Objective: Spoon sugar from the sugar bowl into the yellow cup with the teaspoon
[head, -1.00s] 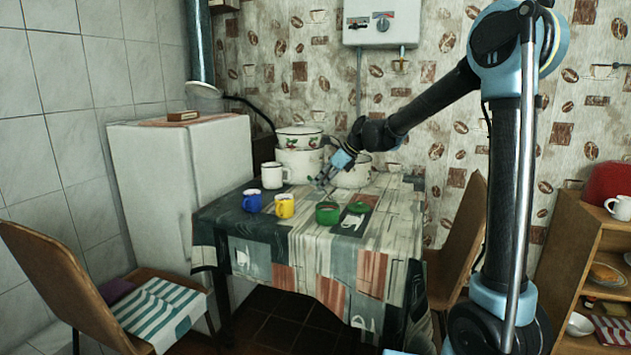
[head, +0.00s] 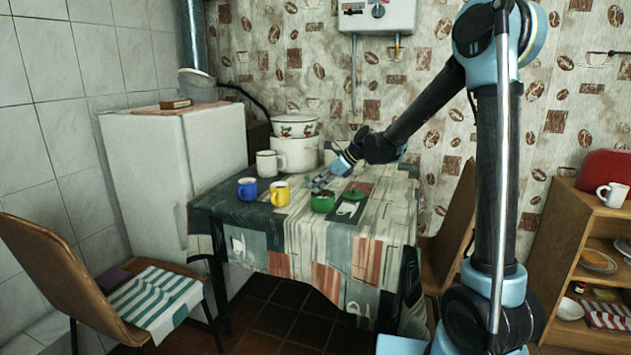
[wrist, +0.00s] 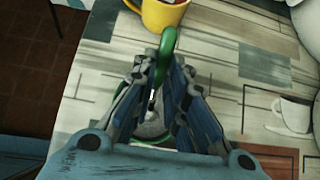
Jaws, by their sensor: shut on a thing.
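The green sugar bowl (head: 322,203) stands open on the table, with its green lid (head: 352,195) lying to its right. The yellow cup (head: 279,194) stands to the bowl's left; in the wrist view the cup (wrist: 163,17) holds a dark reddish drink. My gripper (head: 321,183) is just above the sugar bowl, shut on the teaspoon. The teaspoon's green handle (wrist: 168,42) sticks out between the fingertips toward the cup. A bit of its metal shows between the fingers over the bowl's pale inside (wrist: 151,128). The spoon's tip is hidden, so I cannot tell if it touches sugar.
A blue cup (head: 247,189) and a white mug (head: 268,163) stand near the yellow cup. White pots (head: 295,150) are stacked at the table's back. The patterned tablecloth (head: 310,245) is clear at the front. A chair (head: 50,280) stands at the left.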

